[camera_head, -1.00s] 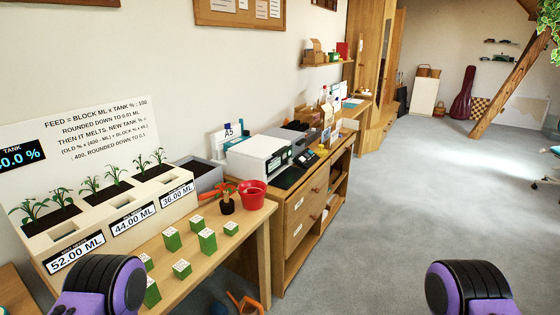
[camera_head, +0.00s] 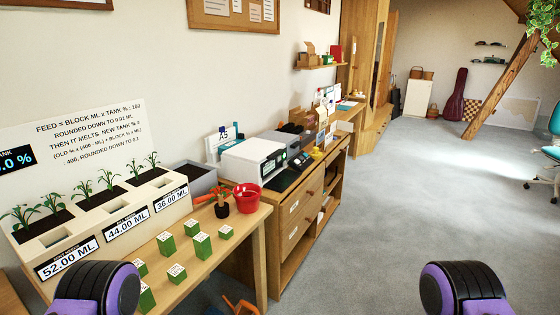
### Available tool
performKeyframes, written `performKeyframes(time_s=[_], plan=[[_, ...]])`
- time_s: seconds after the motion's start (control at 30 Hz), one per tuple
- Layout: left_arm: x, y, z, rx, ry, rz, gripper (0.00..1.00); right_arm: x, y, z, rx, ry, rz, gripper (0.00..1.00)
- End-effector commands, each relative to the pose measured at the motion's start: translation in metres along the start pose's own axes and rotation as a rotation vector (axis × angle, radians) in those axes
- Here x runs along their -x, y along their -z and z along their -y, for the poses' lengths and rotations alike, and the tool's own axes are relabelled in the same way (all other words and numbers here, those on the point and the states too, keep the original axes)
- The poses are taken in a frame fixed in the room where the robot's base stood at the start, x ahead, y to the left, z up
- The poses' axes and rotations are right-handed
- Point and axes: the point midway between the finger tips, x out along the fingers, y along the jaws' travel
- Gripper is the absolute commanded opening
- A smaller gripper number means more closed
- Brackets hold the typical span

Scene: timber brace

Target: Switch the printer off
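The printer (camera_head: 254,159) is a white, boxy machine on the wooden cabinet along the left wall. Its dark front panel with small controls faces right; its switch is too small to make out. An A5 sign (camera_head: 226,134) stands behind it. My two purple and black arm parts show at the bottom left and bottom right edges, well short of the printer. No gripper fingers show in the view.
A near table (camera_head: 200,262) holds planters (camera_head: 100,208), several green blocks (camera_head: 201,245), a red pot (camera_head: 247,198) and a grey bin (camera_head: 197,177). The wooden cabinet (camera_head: 300,215) stands beyond it. Grey floor (camera_head: 400,210) is open to the right. An orange object (camera_head: 242,306) lies low beside the table.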

Motion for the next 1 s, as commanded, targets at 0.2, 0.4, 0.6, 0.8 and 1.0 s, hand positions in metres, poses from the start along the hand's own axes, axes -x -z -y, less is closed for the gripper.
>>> performKeyframes(time_s=[0.2, 0.4, 0.6, 0.8, 1.0], plan=[[0.0, 0.0, 0.0, 0.0, 0.0, 0.0, 0.43, 0.0, 0.0, 0.0, 0.0, 0.0, 0.0, 0.43], [0.0, 0.0, 0.0, 0.0, 0.0, 0.0, 0.43, 0.0, 0.0, 0.0, 0.0, 0.0, 0.0, 0.43], [0.0, 0.0, 0.0, 0.0, 0.0, 0.0, 0.0, 0.0, 0.0, 0.0, 0.0, 0.0, 0.0, 0.43], [0.0, 0.0, 0.0, 0.0, 0.0, 0.0, 0.0, 0.0, 0.0, 0.0, 0.0, 0.0, 0.0, 0.43], [0.0, 0.0, 0.0, 0.0, 0.0, 0.0, 0.0, 0.0, 0.0, 0.0, 0.0, 0.0, 0.0, 0.43]])
